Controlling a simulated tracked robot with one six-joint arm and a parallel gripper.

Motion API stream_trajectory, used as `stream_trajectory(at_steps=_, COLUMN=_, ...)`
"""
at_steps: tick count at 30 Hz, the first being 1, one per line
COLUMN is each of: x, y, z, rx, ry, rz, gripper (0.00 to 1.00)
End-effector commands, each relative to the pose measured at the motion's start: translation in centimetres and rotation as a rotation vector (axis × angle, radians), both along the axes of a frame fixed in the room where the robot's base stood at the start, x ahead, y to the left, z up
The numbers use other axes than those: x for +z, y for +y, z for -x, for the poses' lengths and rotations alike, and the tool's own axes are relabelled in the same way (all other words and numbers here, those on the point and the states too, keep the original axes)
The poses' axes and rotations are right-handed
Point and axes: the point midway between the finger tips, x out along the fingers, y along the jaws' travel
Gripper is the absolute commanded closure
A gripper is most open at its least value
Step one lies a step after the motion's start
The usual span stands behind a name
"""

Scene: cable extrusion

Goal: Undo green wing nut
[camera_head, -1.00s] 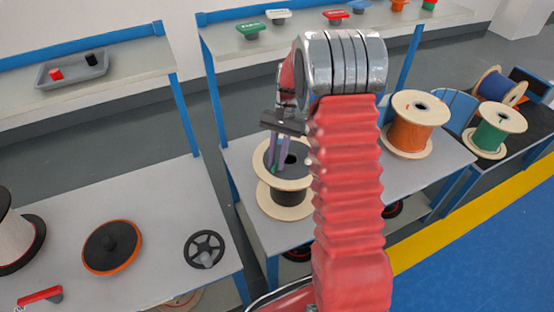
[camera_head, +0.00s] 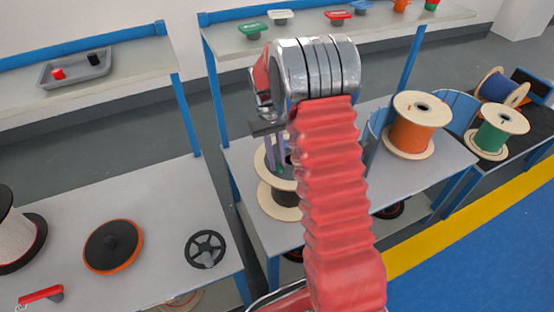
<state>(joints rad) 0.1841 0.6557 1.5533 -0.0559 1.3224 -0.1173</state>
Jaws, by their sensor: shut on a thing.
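My gripper (camera_head: 276,160) points down over a black spool with pale wooden flanges (camera_head: 277,208) on the middle table. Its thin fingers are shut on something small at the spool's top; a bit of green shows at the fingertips. I take this for the green wing nut, but its shape is too small and too covered to make out. My red arm hides the right part of the spool. I cannot tell whether the nut still touches the spool.
An orange spool (camera_head: 412,130) stands right of my arm, with a green spool (camera_head: 494,130) beyond. On the left table are a black handwheel (camera_head: 205,249) and an orange-rimmed black disc (camera_head: 113,247).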

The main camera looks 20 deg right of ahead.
Motion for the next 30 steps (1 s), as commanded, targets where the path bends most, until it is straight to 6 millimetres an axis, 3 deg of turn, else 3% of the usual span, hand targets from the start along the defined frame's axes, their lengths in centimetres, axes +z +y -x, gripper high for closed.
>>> stream_trajectory(at_steps=16, x=-0.06, y=0.02, z=-0.03, rx=0.038, ry=-0.002, rz=0.001, gripper=1.00)
stream_trajectory(at_steps=17, x=-0.06, y=0.03, z=-0.03, rx=0.038, ry=-0.002, rz=0.001, gripper=0.82)
stream_trajectory(at_steps=18, x=-0.06, y=0.02, z=-0.03, rx=0.038, ry=-0.001, rz=0.000, gripper=0.79)
stream_trajectory(at_steps=24, x=-0.03, y=0.02, z=-0.01, rx=0.037, ry=-0.001, rz=0.000, gripper=0.65)
stream_trajectory(at_steps=30, x=-0.01, y=0.01, z=-0.01, rx=0.037, ry=-0.001, rz=0.000, gripper=0.65)
